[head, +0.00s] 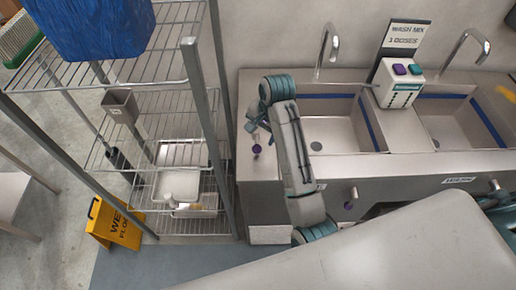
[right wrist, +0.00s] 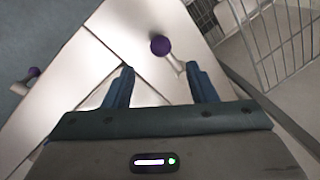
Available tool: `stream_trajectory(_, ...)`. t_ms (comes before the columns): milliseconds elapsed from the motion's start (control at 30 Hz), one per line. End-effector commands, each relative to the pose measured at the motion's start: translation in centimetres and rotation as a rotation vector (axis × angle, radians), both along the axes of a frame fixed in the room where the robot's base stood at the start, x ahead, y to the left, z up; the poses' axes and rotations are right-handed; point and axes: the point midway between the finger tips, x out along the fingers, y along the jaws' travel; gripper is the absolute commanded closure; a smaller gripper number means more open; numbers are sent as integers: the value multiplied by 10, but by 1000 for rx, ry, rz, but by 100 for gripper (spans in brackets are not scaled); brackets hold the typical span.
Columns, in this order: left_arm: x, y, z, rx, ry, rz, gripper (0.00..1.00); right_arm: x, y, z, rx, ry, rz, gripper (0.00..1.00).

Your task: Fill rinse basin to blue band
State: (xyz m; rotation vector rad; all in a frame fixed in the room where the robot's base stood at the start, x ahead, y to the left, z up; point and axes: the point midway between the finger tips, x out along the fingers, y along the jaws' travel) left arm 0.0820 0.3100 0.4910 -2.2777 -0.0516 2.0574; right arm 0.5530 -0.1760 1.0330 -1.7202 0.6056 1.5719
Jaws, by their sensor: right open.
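Two steel basins sit in the counter: a left basin (head: 340,130) and a right basin (head: 450,125). Each has a blue band on its walls and a dark drain, with no water that I can make out. I cannot tell which is the rinse basin. A curved tap stands behind each: left tap (head: 328,45), right tap (head: 465,48). My right gripper (head: 255,128) is open and empty at the counter's left end, by a purple-ended knob (head: 257,149). In the right wrist view the knob (right wrist: 160,46) lies beyond the fingers. My left gripper is not in view.
A dispenser (head: 398,85) with purple and teal buttons stands between the basins. A second purple-tipped knob (head: 350,203) is on the counter front. A wire rack (head: 150,75) stands close at left. A yellow floor sign (head: 118,225) stands beside it.

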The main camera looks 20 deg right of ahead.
Motion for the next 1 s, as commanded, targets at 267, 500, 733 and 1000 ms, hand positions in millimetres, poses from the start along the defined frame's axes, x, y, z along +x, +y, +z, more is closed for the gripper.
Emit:
stream_trajectory(267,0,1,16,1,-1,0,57,7,7,-51,0,5,2,48)
stream_trajectory(500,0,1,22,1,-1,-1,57,11,10,-79,0,1,1,48)
stream_trajectory(733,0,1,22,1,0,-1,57,12,10,-84,0,0,1,48)
stream_trajectory(1000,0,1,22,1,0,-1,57,12,10,-84,0,0,1,80)
